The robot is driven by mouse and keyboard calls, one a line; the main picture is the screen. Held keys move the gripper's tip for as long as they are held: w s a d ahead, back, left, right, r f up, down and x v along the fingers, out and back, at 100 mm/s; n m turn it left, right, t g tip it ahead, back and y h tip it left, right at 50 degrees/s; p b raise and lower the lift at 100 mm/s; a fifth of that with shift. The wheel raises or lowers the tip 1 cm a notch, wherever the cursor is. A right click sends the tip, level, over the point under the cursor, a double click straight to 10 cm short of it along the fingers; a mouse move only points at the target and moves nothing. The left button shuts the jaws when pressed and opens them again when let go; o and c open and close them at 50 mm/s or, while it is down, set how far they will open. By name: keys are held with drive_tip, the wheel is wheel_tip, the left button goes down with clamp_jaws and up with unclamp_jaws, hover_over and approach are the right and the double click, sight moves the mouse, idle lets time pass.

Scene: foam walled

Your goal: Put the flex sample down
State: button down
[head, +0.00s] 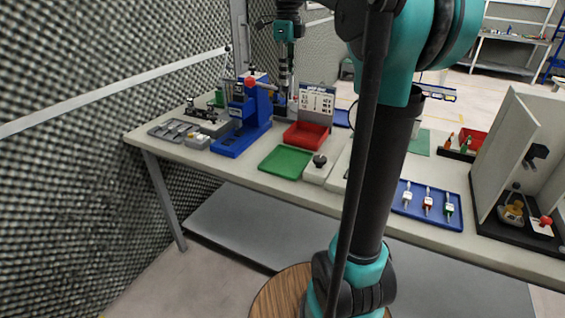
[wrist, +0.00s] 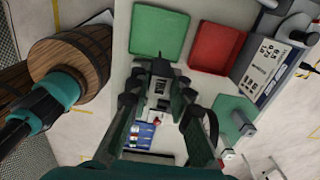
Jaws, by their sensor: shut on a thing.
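My gripper (wrist: 160,95) hangs over the bench in the wrist view, its fingers closed from both sides on a small pale and dark piece, which I take as the flex sample (wrist: 161,87). Its outline is hard to separate from the bench items behind it. I cannot tell whether it touches anything below. A blue tray (head: 427,206) with several small samples stands on the bench right of my arm; a blue patch also shows below the fingers in the wrist view.
A green tray (head: 285,163) and a red tray (head: 306,135) lie left of my arm. A pale block with a dark knob (head: 319,160) stands beside the green tray. A blue press (head: 250,120) is farther left. A grey cabinet (head: 520,150) stands at the right.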

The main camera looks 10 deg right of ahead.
hover_over(286, 162)
wheel_tip(286, 162, down, 26)
drive_tip(key=shift+s+d, duration=0.1)
idle(0.4)
drive_tip(key=shift+f, duration=0.1)
drive_tip(key=c, duration=1.4)
unclamp_jaws()
wheel_tip(286, 162, up, 12)
